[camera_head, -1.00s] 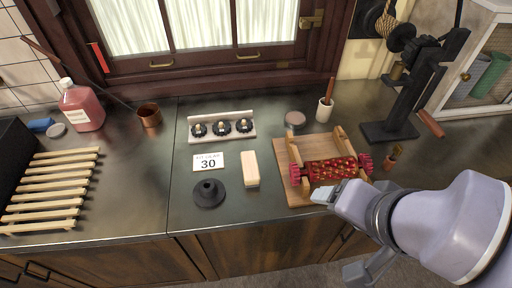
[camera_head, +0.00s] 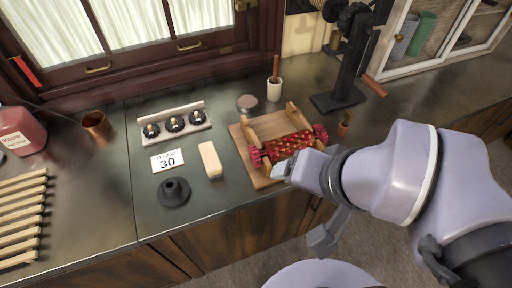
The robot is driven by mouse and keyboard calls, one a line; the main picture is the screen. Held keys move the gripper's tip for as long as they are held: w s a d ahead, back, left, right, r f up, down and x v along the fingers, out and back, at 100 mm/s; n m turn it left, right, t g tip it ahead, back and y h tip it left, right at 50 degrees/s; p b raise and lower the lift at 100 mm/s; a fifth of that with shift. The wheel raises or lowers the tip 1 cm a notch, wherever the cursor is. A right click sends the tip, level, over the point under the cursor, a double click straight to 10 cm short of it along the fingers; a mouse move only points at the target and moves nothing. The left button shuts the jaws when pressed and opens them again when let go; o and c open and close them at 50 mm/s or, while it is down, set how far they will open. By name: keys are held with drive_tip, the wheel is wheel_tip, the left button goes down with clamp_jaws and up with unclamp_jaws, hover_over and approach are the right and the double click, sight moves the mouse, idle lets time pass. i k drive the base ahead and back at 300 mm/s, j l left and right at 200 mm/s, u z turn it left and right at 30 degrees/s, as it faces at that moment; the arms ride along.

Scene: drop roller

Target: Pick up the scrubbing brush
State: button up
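A small brush-like item with an orange-brown body and a dark top (camera_head: 344,124) stands at the right of the counter, behind my arm's wrist; it looks like the scrubbing brush, but it is too small to be sure. A pale wooden block (camera_head: 211,160) lies left of the roller board; any bristles under it are hidden. My gripper (camera_head: 302,203) is open, its two grey fingers spread wide. One finger is over the front of the red roller, the other hangs lower, before the counter front. Nothing shows between them. Whether the upper finger touches the roller cannot be told.
The red roller (camera_head: 290,145) sits on a wooden board (camera_head: 243,137). A black stand (camera_head: 349,70) rises behind. Counter is clear around the funnel.

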sight(213, 165)
drive_tip(key=i+j+u, duration=0.15)
drive_tip(key=u, duration=0.25)
drive_tip(key=i+j+u, duration=0.2)
drive_tip(key=u, duration=0.15)
drive_tip(key=i+j+u, duration=0.1)
drive_tip(key=u, duration=0.3)
drive_tip(key=i, duration=0.1)
